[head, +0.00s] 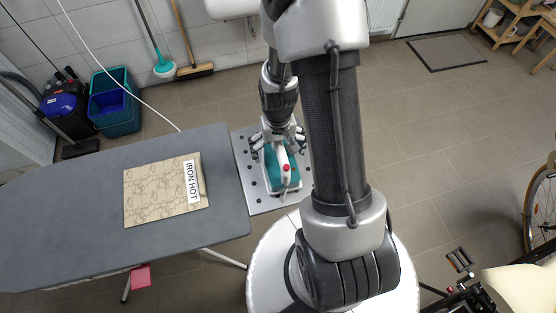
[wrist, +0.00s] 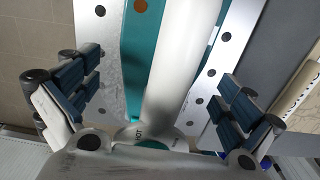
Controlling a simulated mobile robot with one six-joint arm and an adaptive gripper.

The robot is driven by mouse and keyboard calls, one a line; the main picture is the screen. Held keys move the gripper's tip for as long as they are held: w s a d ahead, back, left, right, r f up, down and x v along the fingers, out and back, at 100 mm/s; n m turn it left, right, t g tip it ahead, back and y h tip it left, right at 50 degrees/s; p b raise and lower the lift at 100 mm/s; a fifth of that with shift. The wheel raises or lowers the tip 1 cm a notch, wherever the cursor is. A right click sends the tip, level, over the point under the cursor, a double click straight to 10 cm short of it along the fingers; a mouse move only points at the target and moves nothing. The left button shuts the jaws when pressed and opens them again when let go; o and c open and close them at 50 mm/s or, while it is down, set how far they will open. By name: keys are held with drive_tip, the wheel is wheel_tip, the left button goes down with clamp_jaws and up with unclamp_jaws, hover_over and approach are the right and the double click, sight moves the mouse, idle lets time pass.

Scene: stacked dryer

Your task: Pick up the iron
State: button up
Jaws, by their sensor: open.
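The iron (head: 273,172) is teal and white with a red button. It sits on a grey perforated metal rest (head: 254,203) at the right end of the ironing board. My gripper (head: 277,140) is right above it with the fingers open. In the wrist view the iron's white handle (wrist: 180,75) runs between the two spread fingers of my gripper (wrist: 160,95). A gap shows on each side, so the fingers are apart from the handle. The iron's teal body (wrist: 135,60) lies below the handle. Part of the iron is hidden by my gripper in the head view.
Teal and blue bins (head: 118,120), a vacuum (head: 66,108) and brooms (head: 190,70) stand by the wall. A bicycle (head: 543,205) is at right. The floor between is clear.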

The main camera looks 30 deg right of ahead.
drive_tip(key=shift+f, duration=0.45)
drive_tip(key=shift+r, duration=0.1)
drive_tip(key=shift+c, duration=0.6)
drive_tip(key=c, duration=1.3)
